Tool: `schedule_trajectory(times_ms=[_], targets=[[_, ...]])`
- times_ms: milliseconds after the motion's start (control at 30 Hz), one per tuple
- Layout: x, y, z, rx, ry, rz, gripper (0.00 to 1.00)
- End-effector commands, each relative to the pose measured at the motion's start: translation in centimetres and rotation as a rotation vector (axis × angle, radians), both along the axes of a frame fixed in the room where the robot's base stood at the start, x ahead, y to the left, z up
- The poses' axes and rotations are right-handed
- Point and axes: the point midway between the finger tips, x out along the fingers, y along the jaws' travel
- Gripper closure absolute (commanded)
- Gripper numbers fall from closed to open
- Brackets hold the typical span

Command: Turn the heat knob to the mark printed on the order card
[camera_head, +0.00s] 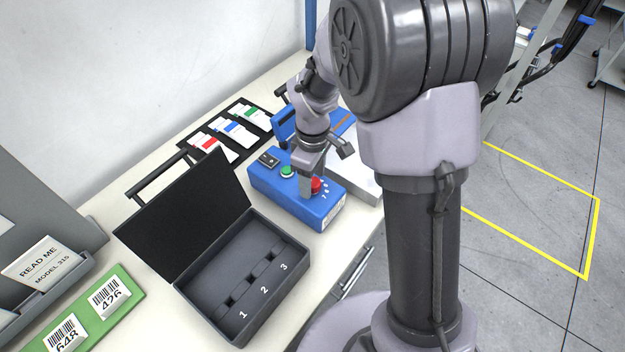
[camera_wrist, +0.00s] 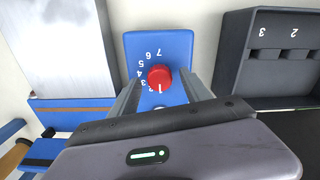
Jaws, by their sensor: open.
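The red heat knob (camera_head: 316,185) sits on top of a blue control box (camera_head: 268,186). In the wrist view the knob (camera_wrist: 160,74) is between the fingers of my gripper (camera_wrist: 160,80), which is open with one finger on each side. I cannot tell whether either finger touches it. The marks 2 to 7 are readable, upside down. In the head view my gripper (camera_head: 308,186) is down at the knob. I cannot identify the order card with certainty.
The box has a green button (camera_head: 287,171) and a black switch (camera_head: 268,160). An open black case (camera_head: 222,325) with slots 1 to 3 is nearby. A READ ME card (camera_head: 38,262), a green barcode board (camera_head: 126,283) and cards on a black tray (camera_head: 190,150) lie around.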

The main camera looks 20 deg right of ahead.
Motion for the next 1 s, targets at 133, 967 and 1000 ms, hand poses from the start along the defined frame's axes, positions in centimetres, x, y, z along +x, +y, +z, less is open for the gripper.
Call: schedule_trajectory(times_ms=[133,967,1000], targets=[[0.0,0.0,0.06,0.0,0.0,0.0,0.44],[0.01,-0.01,0.12,-0.002,0.004,-0.145,1.0],[0.01,-0.03,0.12,-0.002,0.004,-0.176,1.0]])
